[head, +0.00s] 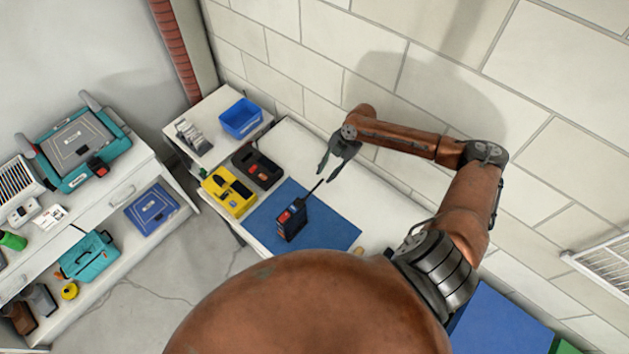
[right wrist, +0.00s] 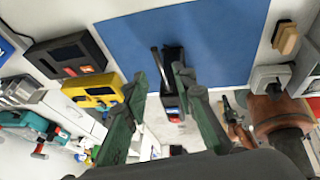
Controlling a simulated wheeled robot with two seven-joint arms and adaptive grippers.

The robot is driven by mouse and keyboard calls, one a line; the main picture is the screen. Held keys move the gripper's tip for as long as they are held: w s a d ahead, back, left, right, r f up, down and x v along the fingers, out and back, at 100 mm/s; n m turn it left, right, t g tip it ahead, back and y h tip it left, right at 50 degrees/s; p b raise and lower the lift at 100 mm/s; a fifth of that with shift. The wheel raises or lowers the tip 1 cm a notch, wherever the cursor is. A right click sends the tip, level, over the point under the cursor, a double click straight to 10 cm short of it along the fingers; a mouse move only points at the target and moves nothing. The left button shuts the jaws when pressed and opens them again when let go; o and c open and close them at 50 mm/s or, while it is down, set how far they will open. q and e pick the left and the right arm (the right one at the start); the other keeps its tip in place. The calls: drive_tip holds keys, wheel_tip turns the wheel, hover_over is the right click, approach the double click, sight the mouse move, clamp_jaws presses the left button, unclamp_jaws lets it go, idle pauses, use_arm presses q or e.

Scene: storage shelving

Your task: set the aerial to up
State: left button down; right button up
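A dark handheld radio (head: 291,219) with an orange-red and blue front stands on a blue mat (head: 338,231) on the white table. Its thin black aerial (head: 314,186) slants up and to the right from its top in the head view. My right gripper (head: 325,175) is open and empty, just above and beyond the aerial's tip. In the right wrist view the open fingers of the gripper (right wrist: 158,108) point toward the radio (right wrist: 171,92), with the aerial (right wrist: 156,66) beside it. Contact between finger and aerial cannot be told. My left gripper is not in view.
A yellow device (head: 228,190) and a black and red device (head: 257,166) sit at the mat's left. A blue bin (head: 240,118) stands behind them, near the block wall. Shelving with teal cases (head: 88,256) is at the left.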

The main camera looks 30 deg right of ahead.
sight(319, 184)
drive_tip(key=shift+p+x, duration=0.3)
drive_tip(key=shift+x, duration=2.5)
drive_tip(key=shift+c, duration=0.4)
clamp_jaws()
